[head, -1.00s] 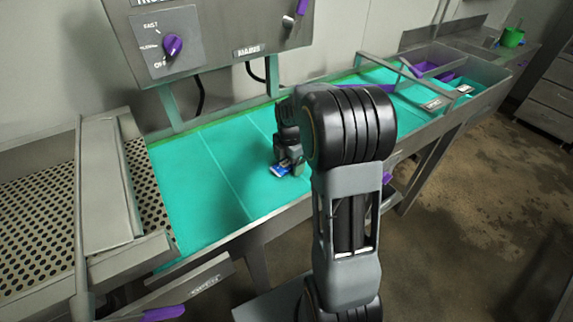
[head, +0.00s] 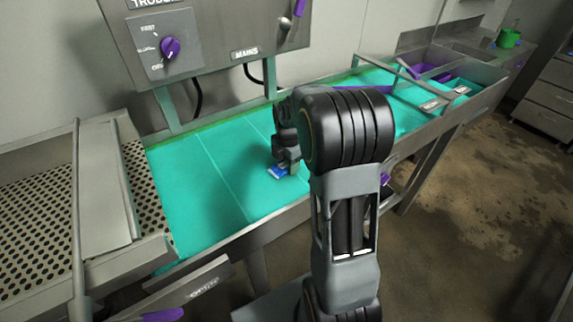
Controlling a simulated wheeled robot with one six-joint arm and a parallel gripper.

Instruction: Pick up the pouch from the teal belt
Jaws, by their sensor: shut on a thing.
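The teal belt (head: 195,215) runs from the perforated tray at the left towards the bins at the right. A small blue and white pouch (head: 278,173) shows at the belt, below my gripper (head: 286,165). My gripper is shut on the pouch and hides part of it. I cannot tell whether the pouch touches the belt or is a little above it. My arm hides the belt to the right of the gripper.
A grey control panel with a purple knob (head: 170,47) stands behind the belt. A perforated metal tray (head: 40,185) is at the left. Divided bins (head: 440,75) are at the far right, with a green cup (head: 508,38) beyond. The belt's left part is clear.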

